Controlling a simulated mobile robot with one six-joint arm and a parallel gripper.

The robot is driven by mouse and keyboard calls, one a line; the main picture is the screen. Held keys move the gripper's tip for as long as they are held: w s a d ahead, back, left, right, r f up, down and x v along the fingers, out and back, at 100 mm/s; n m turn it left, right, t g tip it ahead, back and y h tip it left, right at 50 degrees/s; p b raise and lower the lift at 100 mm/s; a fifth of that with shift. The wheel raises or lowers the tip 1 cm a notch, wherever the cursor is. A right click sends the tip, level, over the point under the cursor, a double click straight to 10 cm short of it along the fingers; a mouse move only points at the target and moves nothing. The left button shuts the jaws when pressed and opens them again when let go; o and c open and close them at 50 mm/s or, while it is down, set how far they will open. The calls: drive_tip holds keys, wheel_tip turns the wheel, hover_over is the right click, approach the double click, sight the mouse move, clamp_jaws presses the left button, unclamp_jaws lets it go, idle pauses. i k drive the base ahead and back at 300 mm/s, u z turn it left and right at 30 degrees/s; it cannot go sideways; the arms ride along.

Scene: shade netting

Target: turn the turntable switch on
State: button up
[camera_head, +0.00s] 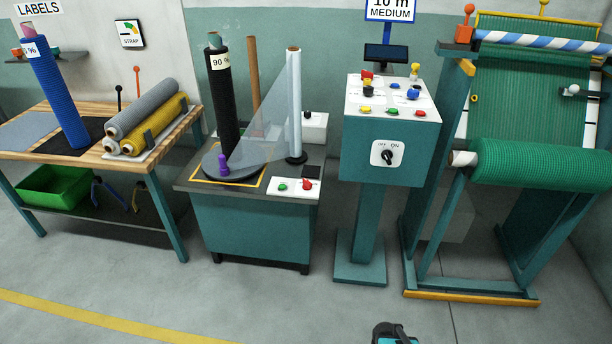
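The turntable (210,168) is a dark round plate on a teal cabinet (250,225), with a black net roll (222,105) standing on it. A white panel (294,187) on the cabinet's front right carries a green button (283,187) and a red control (307,184). A white box (313,127) with a black knob (307,114) stands behind. A black rotary switch (388,156) marked OFF and ON sits on the front of the teal pedestal console (390,130); its exact setting is too small to tell. My gripper (394,333) shows partly at the bottom edge, apart from all of these; its fingers are unclear.
A wooden-topped table (175,152) with rolls stands at the left. A green net winding frame (530,100) stands at the right. A film roll (294,100) stands behind the white panel. The floor in front is clear, with a yellow line (90,315) at the left.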

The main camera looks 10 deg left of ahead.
sight(307, 185)
drive_tip(key=u, duration=0.55)
drive_tip(key=i, duration=0.95)
drive_tip(key=u, duration=0.05)
